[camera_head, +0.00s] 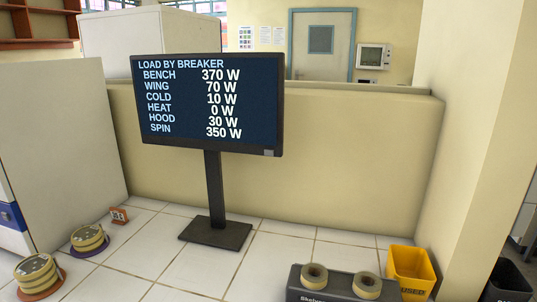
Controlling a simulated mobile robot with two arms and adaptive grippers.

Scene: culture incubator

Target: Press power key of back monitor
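The monitor (262,100) stands upright on a dark pole and square base on the white tiled surface, left of the middle, in front of a low cream wall. Its lit screen lists "LOAD BY BREAKER" with watt values for BENCH, WING, COLD, HEAT, HOOD and SPIN. A small grey key (268,153) sits at the lower right corner of its frame; no label on it is readable. Neither of my grippers shows in the head view.
Stacked round dishes (38,273) and a second stack (89,238) stand at lower left, near a small orange sign (119,215). A dark box (335,285) bearing two rolls and a yellow bin (411,268) stand at lower right. Tiles around the monitor base are clear.

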